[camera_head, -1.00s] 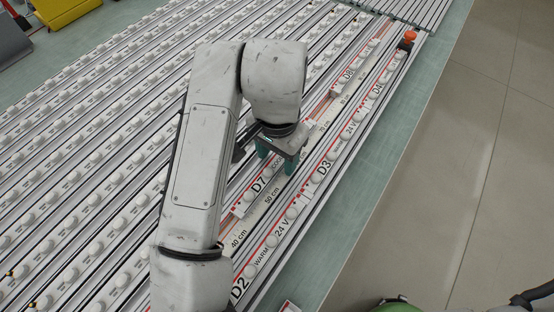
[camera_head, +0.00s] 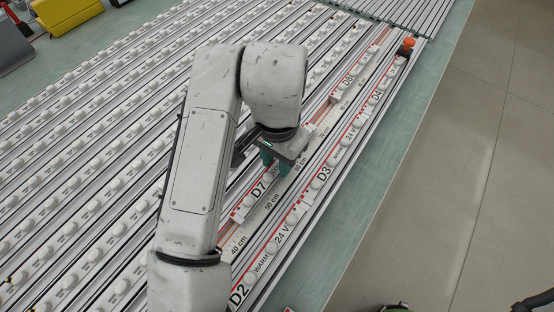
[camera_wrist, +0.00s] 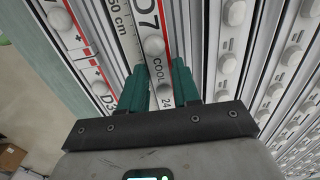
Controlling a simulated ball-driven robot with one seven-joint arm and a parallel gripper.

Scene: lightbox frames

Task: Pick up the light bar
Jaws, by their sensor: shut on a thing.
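The light bar marked D7 (camera_head: 258,190) is a narrow white strip with round white domes and a red edge line. It lies along a channel beside a centimetre scale in the head view. In the wrist view the bar (camera_wrist: 153,22) shows "COOL" and "24" and runs between my fingers. My gripper (camera_head: 276,165) points down over the bar with its green fingers shut on it, one on each side. The gripper (camera_wrist: 158,85) also shows in the wrist view. The bar's far part is partly hidden by my gripper. I cannot tell any gap beneath it.
A parallel bar marked D3 (camera_head: 322,174) lies close on the right, and D8 (camera_head: 348,80) lies further up the same line. Several domed rows fill the left. An orange knob (camera_head: 408,43) stands at the far right corner. The green table margin (camera_head: 375,165) is clear.

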